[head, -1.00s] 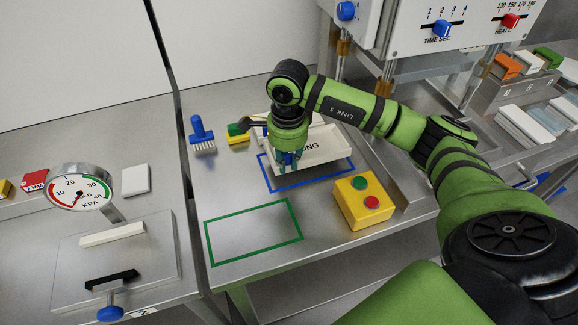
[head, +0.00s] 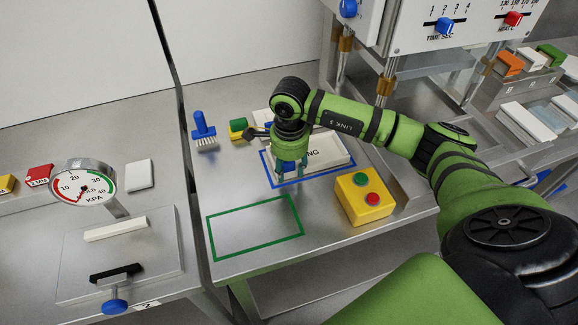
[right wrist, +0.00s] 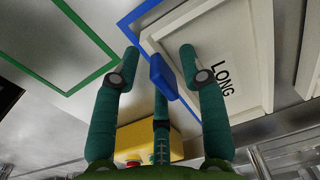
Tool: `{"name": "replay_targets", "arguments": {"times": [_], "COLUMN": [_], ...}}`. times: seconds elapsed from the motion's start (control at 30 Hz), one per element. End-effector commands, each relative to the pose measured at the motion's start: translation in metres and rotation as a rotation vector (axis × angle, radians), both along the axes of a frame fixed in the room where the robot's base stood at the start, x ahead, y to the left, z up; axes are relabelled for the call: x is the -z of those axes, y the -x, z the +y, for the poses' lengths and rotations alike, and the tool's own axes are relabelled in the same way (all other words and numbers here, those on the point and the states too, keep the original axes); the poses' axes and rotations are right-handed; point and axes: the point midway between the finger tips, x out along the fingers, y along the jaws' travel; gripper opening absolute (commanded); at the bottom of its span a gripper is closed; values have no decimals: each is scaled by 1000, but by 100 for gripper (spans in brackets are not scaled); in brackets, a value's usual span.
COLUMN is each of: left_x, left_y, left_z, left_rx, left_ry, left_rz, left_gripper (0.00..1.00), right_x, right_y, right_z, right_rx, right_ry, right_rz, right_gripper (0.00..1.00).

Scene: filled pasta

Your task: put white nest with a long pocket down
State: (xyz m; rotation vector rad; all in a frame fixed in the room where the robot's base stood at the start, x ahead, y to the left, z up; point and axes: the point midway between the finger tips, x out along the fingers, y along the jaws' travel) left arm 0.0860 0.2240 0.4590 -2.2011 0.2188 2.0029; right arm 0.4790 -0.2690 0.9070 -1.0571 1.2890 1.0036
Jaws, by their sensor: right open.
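The white nest with a long pocket (head: 340,150), marked LONG, lies within the blue outline (head: 318,177) on the steel bench. In the right wrist view the nest (right wrist: 258,60) fills the upper right, with a blue tab (right wrist: 163,78) at its near edge. My right gripper (head: 291,172) points down at the nest's left front edge. Its fingers (right wrist: 160,58) are spread on either side of the blue tab, and I see no clear grip on it. The arm hides part of the nest in the head view. My left gripper is not in view.
An empty green outline (head: 255,227) lies in front. A yellow button box (head: 364,198) stands close at the right. A blue-handled brush (head: 203,133) and a green-yellow block (head: 238,129) stand behind to the left. A pressure gauge (head: 84,187) stands on the left bench.

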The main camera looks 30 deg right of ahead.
Motion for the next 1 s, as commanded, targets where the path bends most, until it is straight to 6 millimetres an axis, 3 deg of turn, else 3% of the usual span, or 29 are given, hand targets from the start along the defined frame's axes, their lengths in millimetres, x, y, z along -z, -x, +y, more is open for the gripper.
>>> {"name": "replay_targets", "arguments": {"times": [0.13, 0.27, 0.7, 1.0], "left_x": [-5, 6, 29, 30], "left_y": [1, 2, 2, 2], "left_z": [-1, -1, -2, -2], "left_rx": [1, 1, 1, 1], "left_ry": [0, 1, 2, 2], "left_rz": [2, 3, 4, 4], "left_gripper": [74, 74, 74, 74], "right_x": [-5, -20, -107, -123], "right_y": [0, -1, 3, 4], "right_z": [0, 0, 1, 1], "right_rx": [0, -1, 0, 0], "right_ry": [0, 0, -1, 0], "right_rz": [0, -6, -4, 0], "right_gripper": [43, 43, 43, 43]}}
